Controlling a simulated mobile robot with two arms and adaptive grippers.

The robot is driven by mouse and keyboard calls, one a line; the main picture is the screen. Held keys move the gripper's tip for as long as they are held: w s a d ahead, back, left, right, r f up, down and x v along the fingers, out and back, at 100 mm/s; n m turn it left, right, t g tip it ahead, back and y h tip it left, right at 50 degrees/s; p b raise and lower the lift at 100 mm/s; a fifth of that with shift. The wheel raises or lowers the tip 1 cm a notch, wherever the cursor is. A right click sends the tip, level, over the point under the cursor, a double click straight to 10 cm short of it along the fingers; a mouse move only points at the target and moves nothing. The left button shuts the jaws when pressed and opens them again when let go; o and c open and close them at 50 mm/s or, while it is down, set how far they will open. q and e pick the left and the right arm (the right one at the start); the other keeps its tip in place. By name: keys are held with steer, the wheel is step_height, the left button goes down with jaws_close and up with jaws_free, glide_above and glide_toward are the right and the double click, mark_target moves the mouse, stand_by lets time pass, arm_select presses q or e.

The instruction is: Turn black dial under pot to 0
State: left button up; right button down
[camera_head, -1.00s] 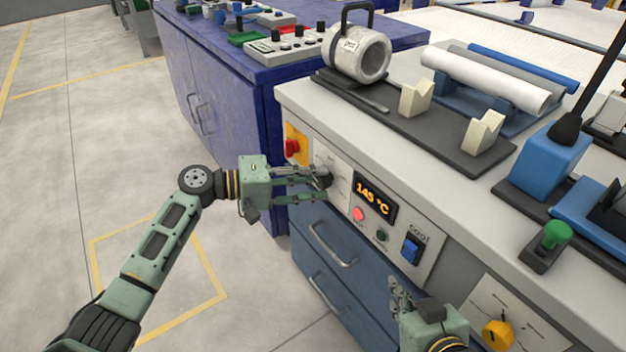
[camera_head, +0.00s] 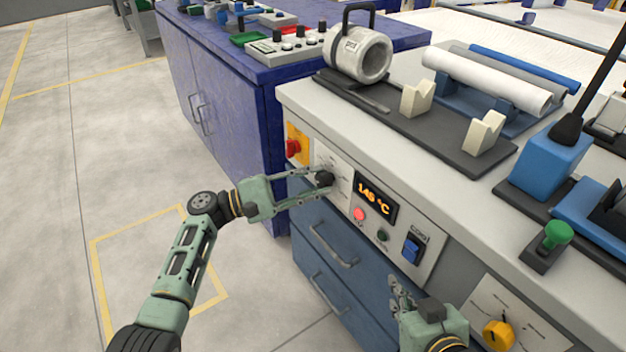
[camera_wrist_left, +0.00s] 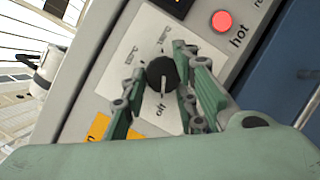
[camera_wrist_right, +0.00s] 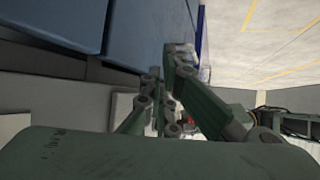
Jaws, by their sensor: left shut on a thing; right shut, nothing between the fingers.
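The black dial (camera_head: 324,179) is on a white plate on the bench front, below the grey pot (camera_head: 357,57). My left gripper (camera_head: 319,180) is shut on the dial, its fingers on either side of it. In the left wrist view the dial (camera_wrist_left: 161,74) sits between the fingers (camera_wrist_left: 160,82); its light pointer is turned toward the "off" label. Part of the plate's markings is hidden by the fingers. My right gripper (camera_head: 399,290) is shut and empty in front of the lower drawers; its fingers also show in the right wrist view (camera_wrist_right: 168,80).
Right of the dial are an orange temperature display (camera_head: 376,199), a lit red lamp (camera_head: 358,214) and a blue switch (camera_head: 412,248). A red knob (camera_head: 293,147) is left of it. A yellow dial (camera_head: 497,334) is at lower right. The floor at left is clear.

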arm_select(q)
steer(key=shift+w+a+r+n+t, duration=0.1)
steer(key=shift+w+r+n+t, duration=0.25)
steer(key=shift+r, duration=0.2)
steer(key=o, duration=0.9)
steer(key=shift+o, duration=0.4)
steer(key=shift+s+f, duration=0.1)
steer(key=shift+f, duration=0.05)
steer(key=shift+s+f, duration=0.1)
steer(key=shift+f, duration=0.1)
steer(key=v, duration=1.1)
steer(key=shift+a, duration=0.45)
